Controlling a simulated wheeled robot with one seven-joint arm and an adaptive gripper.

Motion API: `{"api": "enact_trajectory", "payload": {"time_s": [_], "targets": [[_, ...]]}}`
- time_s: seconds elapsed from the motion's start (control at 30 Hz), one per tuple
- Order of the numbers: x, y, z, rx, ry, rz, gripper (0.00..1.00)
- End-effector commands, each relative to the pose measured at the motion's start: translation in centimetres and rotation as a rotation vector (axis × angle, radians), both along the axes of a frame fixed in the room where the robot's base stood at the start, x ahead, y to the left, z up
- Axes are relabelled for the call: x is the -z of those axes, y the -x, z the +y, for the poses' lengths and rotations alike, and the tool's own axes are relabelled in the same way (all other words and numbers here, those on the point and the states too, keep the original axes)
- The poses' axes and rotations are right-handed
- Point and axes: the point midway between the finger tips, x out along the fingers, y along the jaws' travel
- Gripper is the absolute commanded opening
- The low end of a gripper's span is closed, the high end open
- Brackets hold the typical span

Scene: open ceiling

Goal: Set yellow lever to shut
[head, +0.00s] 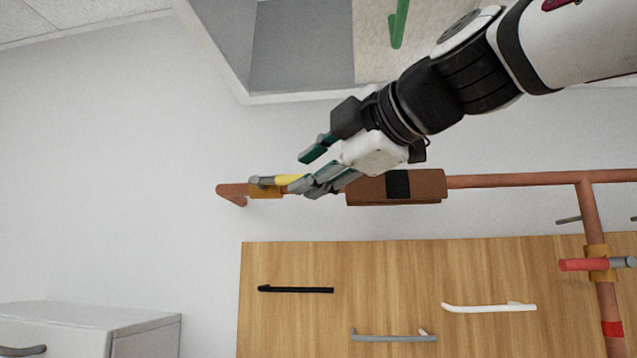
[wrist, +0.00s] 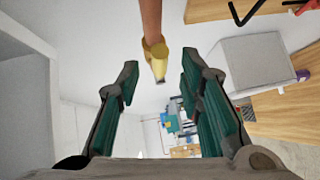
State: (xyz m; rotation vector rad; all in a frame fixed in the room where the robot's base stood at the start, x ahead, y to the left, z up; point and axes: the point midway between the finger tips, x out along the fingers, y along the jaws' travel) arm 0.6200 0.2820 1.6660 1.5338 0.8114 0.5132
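The yellow lever (head: 288,179) sits on a brass valve body (head: 265,191) near the left end of a copper pipe. In the head view it points right, roughly along the pipe. In the wrist view the yellow lever (wrist: 160,66) appears between the fingertips, pointing toward the camera, below the valve body (wrist: 154,46). My gripper (head: 306,170) is open, with fingers spread, just right of the lever. Its lower finger overlaps the lever's right end in the head view; I cannot tell whether they touch. The wrist view also shows my gripper (wrist: 160,72) open and empty.
A brown box (head: 425,187) on the pipe lies just behind my gripper. A red lever (head: 582,265) is on a vertical pipe at right. A wooden panel (head: 300,262) with handles is below, and a recessed cabinet (head: 300,45) above. The wall at left is clear.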

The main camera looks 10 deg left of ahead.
Motion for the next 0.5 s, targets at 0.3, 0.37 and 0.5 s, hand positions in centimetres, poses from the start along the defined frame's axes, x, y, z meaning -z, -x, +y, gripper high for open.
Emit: {"api": "enact_trajectory", "payload": {"time_s": [0.3,0.37,0.5], "targets": [[0.4,-2.4,2.9,-0.001,-0.001,0.001,0.34],[0.5,-2.6,3.1,-0.001,-0.002,0.000,0.34],[0.6,-2.8,3.3,0.000,-0.001,0.000,0.34]]}}
